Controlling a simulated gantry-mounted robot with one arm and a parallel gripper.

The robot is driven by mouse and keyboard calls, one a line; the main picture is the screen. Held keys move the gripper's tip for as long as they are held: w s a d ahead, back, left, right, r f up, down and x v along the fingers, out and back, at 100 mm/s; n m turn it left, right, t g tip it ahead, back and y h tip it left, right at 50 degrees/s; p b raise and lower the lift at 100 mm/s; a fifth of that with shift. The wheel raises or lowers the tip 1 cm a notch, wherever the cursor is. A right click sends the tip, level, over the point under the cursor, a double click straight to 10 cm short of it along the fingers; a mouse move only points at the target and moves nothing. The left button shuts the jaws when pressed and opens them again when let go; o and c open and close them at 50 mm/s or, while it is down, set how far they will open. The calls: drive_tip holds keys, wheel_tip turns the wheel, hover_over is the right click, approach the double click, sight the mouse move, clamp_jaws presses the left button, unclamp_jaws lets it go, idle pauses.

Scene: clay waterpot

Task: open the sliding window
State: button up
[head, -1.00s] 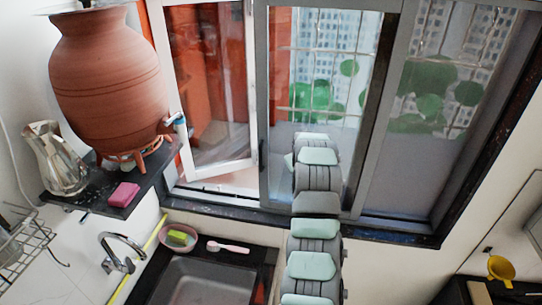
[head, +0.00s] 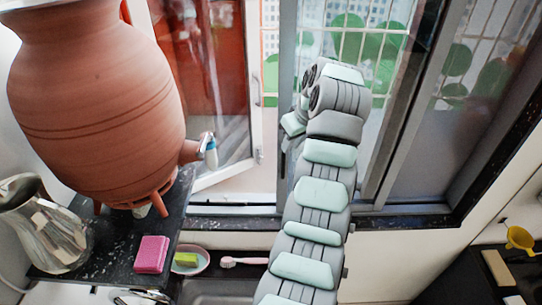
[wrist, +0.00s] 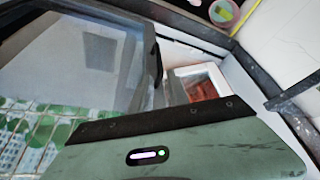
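The sliding window has a grey-framed glass pane, whose left upright (head: 288,60) stands beside a white-framed casement (head: 254,90). A narrow strip of outside view shows between them. I cannot tell whether it is an open gap or a see-through overlap. My arm rises in front of the pane, and its end is bent toward the left upright. My gripper's fingertips are hidden in the head view. In the wrist view, a green-grey housing with a dark edge fills the lower part. The window glass (wrist: 70,55) lies beyond it, and a dark slim part near the pane edge is unclear.
A large clay pot (head: 95,110) with a tap stands on a dark shelf at left, with a metal jug (head: 45,230) and a pink block (head: 151,254). Below are a bowl with a green sponge (head: 187,259) and a pink brush (head: 243,262). A yellow funnel (head: 519,239) is at right.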

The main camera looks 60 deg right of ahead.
wheel_tip(320, 180, down, 3)
drive_tip(key=p, duration=0.1)
hover_over(283, 176)
drive_tip(key=shift+w+d+f, duration=0.1)
drive_tip(key=shift+d+f, duration=0.05)
drive_tip(key=shift+f, duration=1.55)
drive_tip(key=shift+w+d+f, duration=0.1)
drive_tip(key=shift+d+f, duration=0.05)
drive_tip(key=shift+f, duration=1.5)
clamp_jaws()
